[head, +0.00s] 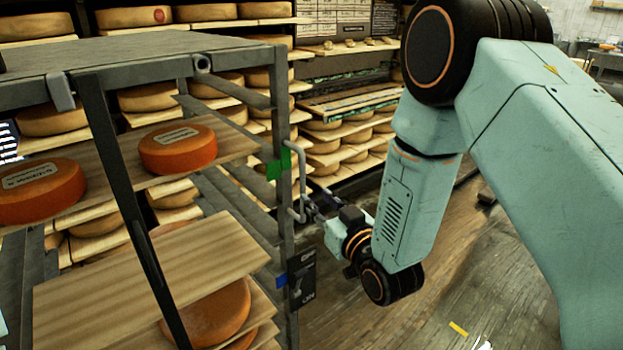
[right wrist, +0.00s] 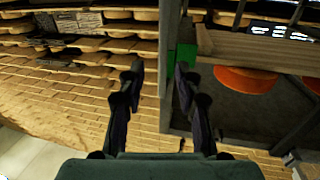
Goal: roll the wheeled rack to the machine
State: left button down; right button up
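The grey metal rack (head: 130,58) stands at the left of the head view, with wooden shelves and orange cheese wheels (head: 178,148). Its near right post carries a green tag (head: 278,166) and a light grey bar handle (head: 302,182). My right gripper (head: 312,207) is beside the lower part of this handle. In the right wrist view its fingers (right wrist: 160,74) are spread apart, with a grey upright of the rack (right wrist: 168,30) showing between them. I cannot tell whether they touch it. My left gripper is not in view. I cannot make out the rack's wheels or a machine.
Wall shelves (head: 340,150) full of cheese wheels stand behind. My right arm covers much of the right side.

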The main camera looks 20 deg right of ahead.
aim_at(304, 185)
jog(key=w, duration=0.2)
jog(key=w+a, duration=0.1)
jog(key=w, duration=0.1)
jog(key=w+p, duration=0.1)
jog(key=w, duration=0.1)
jog(key=shift+w+a+r, duration=0.1)
jog(key=shift+a+r, duration=0.15)
jog(key=shift+a, duration=0.05)
jog(key=shift+w+d, duration=0.2)
jog(key=shift+w, duration=0.25)
jog(key=shift+s+a+r, duration=0.15)
jog(key=shift+s+r, duration=0.05)
jog(key=shift+s, duration=0.05)
jog(key=shift+w+f, duration=0.25)
jog(key=shift+w, duration=0.1)
jog(key=c, duration=0.6)
grip_shut()
